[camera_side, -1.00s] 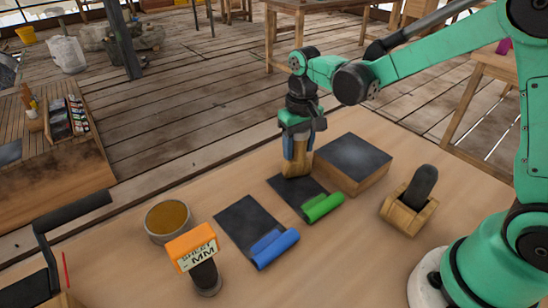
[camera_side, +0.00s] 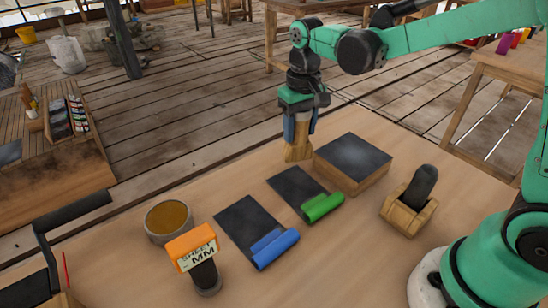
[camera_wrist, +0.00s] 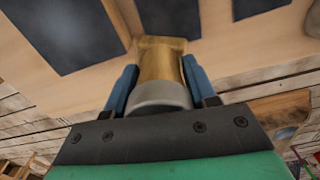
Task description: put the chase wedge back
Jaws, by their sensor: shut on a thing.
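My gripper (camera_side: 298,128) is shut on a wooden, wedge-ended tool, which I take to be the chase wedge (camera_side: 297,151). It hangs nearly upright, wide end down, over the far side of the bench, beyond the dark sheet with the green roll. In the wrist view, the wedge (camera_wrist: 162,62) sits between two blue fingers (camera_wrist: 160,80), its rounded grey end nearest the camera. It appears to be clear of the bench. The gripper hides its upper part in the side view.
A dark-topped block (camera_side: 352,165) stands right of the wedge. Dark sheets with a green roll (camera_side: 323,206) and a blue roll (camera_side: 275,248) lie nearer. A wooden holder with a dark-handled tool (camera_side: 410,208), a round tin (camera_side: 168,220) and an orange-labelled stand (camera_side: 193,249) also stand here.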

